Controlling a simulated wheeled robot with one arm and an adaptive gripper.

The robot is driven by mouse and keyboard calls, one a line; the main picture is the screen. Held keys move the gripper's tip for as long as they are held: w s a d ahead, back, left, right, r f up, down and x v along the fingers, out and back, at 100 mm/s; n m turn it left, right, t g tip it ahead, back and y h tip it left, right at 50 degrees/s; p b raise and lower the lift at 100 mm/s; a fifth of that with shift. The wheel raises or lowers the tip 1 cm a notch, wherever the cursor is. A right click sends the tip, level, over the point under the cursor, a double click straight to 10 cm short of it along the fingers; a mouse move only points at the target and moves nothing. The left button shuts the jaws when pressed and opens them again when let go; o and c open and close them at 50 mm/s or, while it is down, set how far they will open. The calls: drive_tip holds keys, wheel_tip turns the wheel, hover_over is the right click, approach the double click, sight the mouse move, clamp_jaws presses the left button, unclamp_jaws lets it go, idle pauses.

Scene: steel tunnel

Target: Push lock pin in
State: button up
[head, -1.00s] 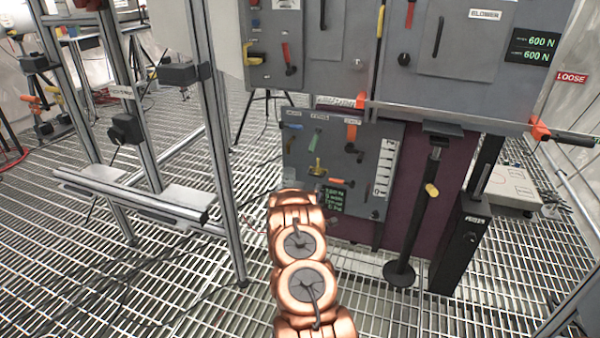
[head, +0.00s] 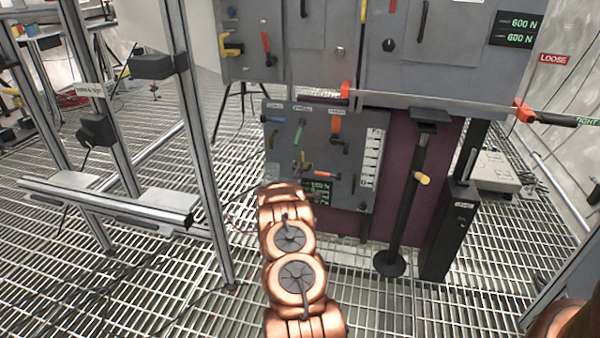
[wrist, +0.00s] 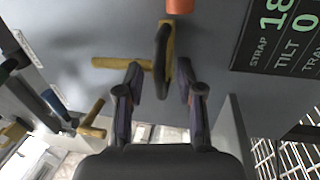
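In the wrist view, a yellow fitting (wrist: 120,63) with a black grip-like piece (wrist: 162,60) stands out from a grey panel (wrist: 215,30). I cannot tell for sure whether this is the lock pin. My gripper (wrist: 161,88) is open. Its two dark fingers lie on either side of the black piece's near end, with a visible gap on both sides. The gripper itself is hardly visible there.
A green-lit display (wrist: 285,30) is right of the fingers. More yellow handles (wrist: 92,120) sit at lower left. In the head view, a black stand (head: 415,190) with a yellow knob is to the right, and a metal frame (head: 195,130) to the left. Grating floor is open in front.

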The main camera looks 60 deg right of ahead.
drive_tip(key=shift+w+d+r, duration=0.1)
drive_tip(key=shift+d, duration=0.2)
clamp_jaws()
idle(0.6)
